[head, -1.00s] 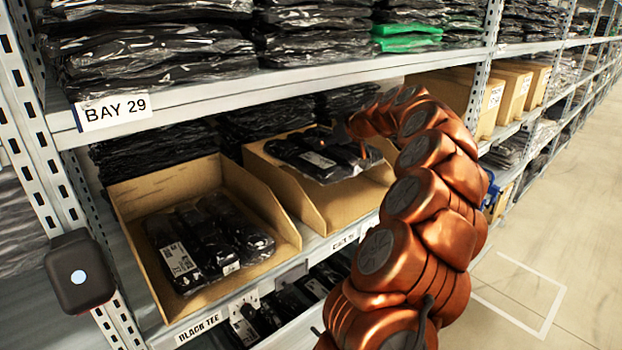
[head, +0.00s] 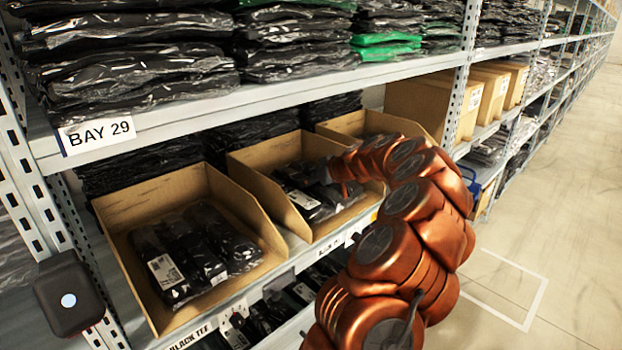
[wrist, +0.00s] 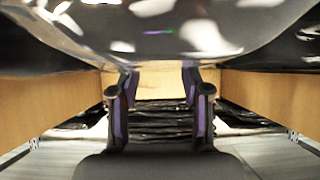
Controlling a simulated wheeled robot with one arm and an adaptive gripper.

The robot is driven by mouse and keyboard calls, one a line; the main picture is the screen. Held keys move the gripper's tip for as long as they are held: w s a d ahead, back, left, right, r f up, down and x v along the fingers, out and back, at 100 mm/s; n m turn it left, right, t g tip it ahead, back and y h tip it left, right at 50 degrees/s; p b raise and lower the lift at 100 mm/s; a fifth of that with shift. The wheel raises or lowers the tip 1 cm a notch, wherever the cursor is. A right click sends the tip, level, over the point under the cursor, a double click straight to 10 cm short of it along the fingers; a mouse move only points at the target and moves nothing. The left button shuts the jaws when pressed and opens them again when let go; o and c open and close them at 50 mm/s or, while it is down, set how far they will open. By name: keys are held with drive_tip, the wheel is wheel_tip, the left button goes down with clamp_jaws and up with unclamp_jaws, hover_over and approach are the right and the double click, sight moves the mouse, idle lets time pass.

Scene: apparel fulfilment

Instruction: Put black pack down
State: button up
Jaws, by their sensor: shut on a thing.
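A black pack (head: 297,179) in clear shiny wrap with a white label is inside the middle cardboard bin (head: 262,182), low between its walls. My gripper (head: 332,172) reaches in from the right and is shut on it; the fingertips are hard to make out in the head view. In the wrist view the shiny pack (wrist: 150,30) fills the top, above the two fingers of my gripper (wrist: 160,88). Tan bin walls stand on both sides there. Whether the pack touches the bin floor is hidden.
A left bin (head: 118,212) holds several black packs (head: 190,250). Another bin (head: 340,124) stands to the right, partly behind my arm. The upper shelf (head: 250,100), with stacked black packs, runs above. A shelf upright (head: 462,80) stands right; the floor there is clear.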

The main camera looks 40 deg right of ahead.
drive_tip(key=shift+f+b, duration=0.2)
drive_tip(key=shift+b, duration=0.1)
drive_tip(key=o, duration=1.3)
drive_tip(key=shift+r, duration=0.1)
drive_tip(key=shift+r+p, duration=0.15)
drive_tip(key=shift+p, duration=0.15)
wheel_tip(320, 180, up, 7)
drive_tip(key=b, duration=0.4)
hover_over(336, 195)
drive_tip(key=shift+d, duration=0.1)
drive_tip(key=shift+w+f, duration=0.1)
drive_tip(key=shift+f, duration=0.1)
